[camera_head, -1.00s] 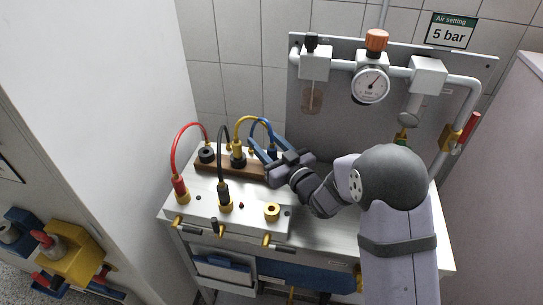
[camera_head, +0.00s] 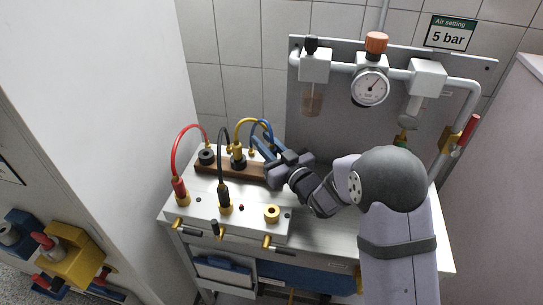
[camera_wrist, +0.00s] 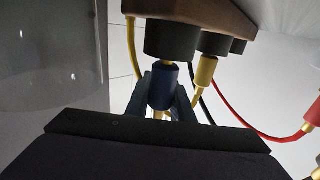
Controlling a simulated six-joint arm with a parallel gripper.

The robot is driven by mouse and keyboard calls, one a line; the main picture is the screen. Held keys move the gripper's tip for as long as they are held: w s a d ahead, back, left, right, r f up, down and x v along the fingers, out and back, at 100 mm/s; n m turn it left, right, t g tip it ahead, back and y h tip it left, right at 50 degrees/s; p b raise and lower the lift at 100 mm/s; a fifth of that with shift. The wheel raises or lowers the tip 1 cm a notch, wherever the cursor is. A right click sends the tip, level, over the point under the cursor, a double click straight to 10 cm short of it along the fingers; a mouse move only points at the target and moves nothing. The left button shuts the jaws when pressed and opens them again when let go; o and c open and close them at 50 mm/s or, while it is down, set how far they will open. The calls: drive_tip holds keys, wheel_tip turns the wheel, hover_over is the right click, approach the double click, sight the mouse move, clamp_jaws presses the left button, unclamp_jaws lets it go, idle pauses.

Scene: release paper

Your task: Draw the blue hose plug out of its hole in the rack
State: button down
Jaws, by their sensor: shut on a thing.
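The blue hose plug (camera_wrist: 161,88) stands between the two fingers of my gripper (camera_wrist: 162,98) in the wrist view. My gripper is shut on it. A short brass part shows between the blue body and the black socket (camera_wrist: 170,38) of the wooden rack (camera_wrist: 205,10); how deep the plug sits I cannot tell. In the head view, my gripper (camera_head: 266,147) is at the right end of the rack (camera_head: 215,167), just below the arch of the blue hose (camera_head: 266,124). The fingers largely hide the plug and its socket there.
The yellow-hosed plug (camera_head: 237,149) stands close left of my gripper. A red hose (camera_head: 174,145) and a black hose (camera_head: 220,140) arch further left to the front block (camera_head: 215,208). The gauge panel (camera_head: 300,130) rises behind my arm. The bench top is free at the right.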

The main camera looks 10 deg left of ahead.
drive_tip(key=shift+r+p, duration=1.15)
drive_tip(key=shift+r, duration=0.75)
